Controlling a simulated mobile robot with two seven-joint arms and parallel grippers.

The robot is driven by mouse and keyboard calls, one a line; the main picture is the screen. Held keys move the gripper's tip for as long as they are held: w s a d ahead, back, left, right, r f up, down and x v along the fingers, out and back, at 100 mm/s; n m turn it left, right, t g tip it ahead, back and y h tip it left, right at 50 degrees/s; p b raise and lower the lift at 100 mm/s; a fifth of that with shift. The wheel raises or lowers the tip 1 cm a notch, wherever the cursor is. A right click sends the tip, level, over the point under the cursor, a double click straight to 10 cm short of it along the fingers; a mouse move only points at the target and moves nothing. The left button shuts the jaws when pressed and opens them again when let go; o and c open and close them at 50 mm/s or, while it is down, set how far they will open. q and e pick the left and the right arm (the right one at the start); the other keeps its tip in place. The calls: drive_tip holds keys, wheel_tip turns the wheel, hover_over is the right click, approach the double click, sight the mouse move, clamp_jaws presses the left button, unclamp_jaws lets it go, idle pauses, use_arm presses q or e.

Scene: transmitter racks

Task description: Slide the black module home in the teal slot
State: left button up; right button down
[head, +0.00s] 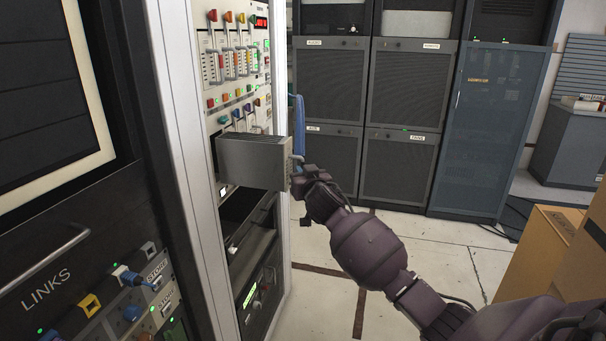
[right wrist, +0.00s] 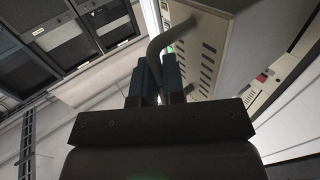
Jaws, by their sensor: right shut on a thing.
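A grey box-shaped module (head: 252,160) sticks out of the front of the tall rack in the head view; its colour reads grey, not black. My right gripper (head: 298,168) is at the module's outer end. In the right wrist view the fingers (right wrist: 157,80) are shut on the module's bent grey handle (right wrist: 168,40), with the vented casing (right wrist: 215,50) beyond. The module's inner end is hidden, so I cannot tell how deep it sits. I cannot make out a teal marking on any slot. My left gripper is not in view.
The rack panel above has coloured knobs and sliders (head: 236,65). A dark open bay (head: 240,205) lies below the module. A blue upright piece (head: 299,125) stands beside the gripper. Dark cabinets (head: 405,90) line the back. Boxes (head: 545,245) stand at right; floor between is clear.

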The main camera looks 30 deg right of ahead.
drive_tip(key=shift+r+p, duration=0.25)
drive_tip(key=shift+p, duration=0.05)
idle(1.4)
